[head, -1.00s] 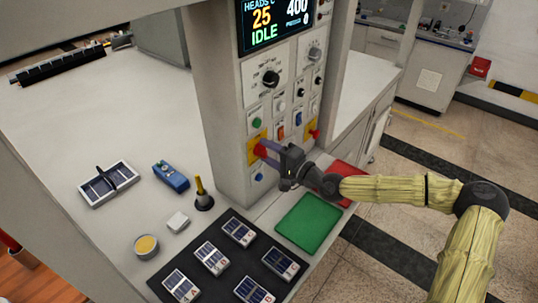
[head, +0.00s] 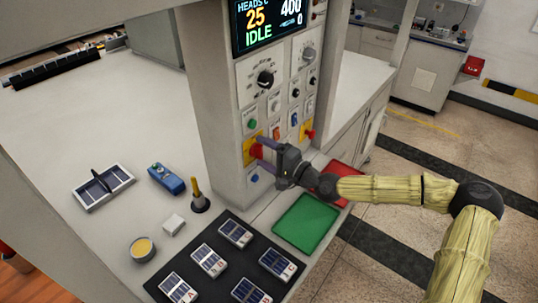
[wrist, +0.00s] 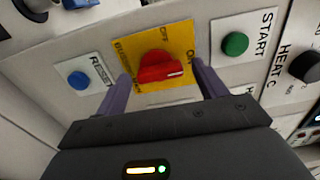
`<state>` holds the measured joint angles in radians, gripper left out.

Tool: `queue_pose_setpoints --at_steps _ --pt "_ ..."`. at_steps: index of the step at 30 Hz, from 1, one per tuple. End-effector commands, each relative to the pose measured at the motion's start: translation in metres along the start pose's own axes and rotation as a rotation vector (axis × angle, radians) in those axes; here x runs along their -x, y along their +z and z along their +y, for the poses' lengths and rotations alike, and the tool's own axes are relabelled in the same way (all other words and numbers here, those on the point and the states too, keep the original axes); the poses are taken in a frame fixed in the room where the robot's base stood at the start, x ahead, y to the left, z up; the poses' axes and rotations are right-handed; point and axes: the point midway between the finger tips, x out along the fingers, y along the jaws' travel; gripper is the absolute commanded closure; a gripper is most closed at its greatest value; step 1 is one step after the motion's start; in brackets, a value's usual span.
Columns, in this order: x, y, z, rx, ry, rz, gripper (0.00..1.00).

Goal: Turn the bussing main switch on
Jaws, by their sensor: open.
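The bussing main switch (wrist: 160,70) is a red rotary knob on a yellow plate (wrist: 127,50) lettered OFF and ON. In the wrist view its white mark lies on the right side of the knob, the side of the ON lettering. My gripper (wrist: 160,76) is open, with one purple finger on each side of the knob; I cannot tell whether either touches it. In the head view the yellow plate (head: 248,150) is low on the column's front, with the knob partly hidden by my gripper (head: 261,153).
A blue RESET button (wrist: 78,80) and a green START button (wrist: 235,44) flank the switch. A black dial (wrist: 305,67) is farther right. Below the panel are a green mat (head: 306,222), a red mat (head: 345,171) and a black mat with several modules (head: 222,282).

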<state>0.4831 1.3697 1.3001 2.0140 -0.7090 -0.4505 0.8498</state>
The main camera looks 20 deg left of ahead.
Motion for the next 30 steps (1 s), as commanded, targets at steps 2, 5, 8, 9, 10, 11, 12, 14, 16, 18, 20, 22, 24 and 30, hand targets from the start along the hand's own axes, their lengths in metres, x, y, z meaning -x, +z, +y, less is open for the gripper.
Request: queue_pose_setpoints --at_steps 2,5,8,9,10,11,12,14,16,18,20,22,24,30 --pt "0.002 0.0 0.0 0.001 0.0 0.0 0.29" --pt "0.009 0.0 0.001 0.001 0.0 0.0 0.29" --pt "0.021 -0.001 0.002 0.001 -0.001 0.001 0.29" --pt "0.027 -0.001 0.003 0.001 0.0 0.001 0.29" --pt "0.032 -0.001 0.003 0.001 0.0 0.002 0.29" --pt "0.037 -0.001 0.003 0.0 0.0 0.002 0.29" --pt "0.044 -0.001 0.003 0.0 0.0 0.002 0.29" --pt "0.055 -0.001 0.003 0.0 -0.001 0.002 0.29" --pt "0.067 -0.001 0.003 0.0 0.0 0.003 0.29" --pt "0.079 -0.001 0.003 0.0 -0.001 0.003 0.29" --pt "0.089 -0.001 0.003 0.0 -0.001 0.003 0.29" --pt "0.1 -0.001 0.003 0.0 -0.001 0.003 0.29" --pt "0.112 -0.002 0.003 0.0 -0.001 0.004 0.29" --pt "0.144 -0.001 0.002 0.0 -0.002 0.004 0.29"
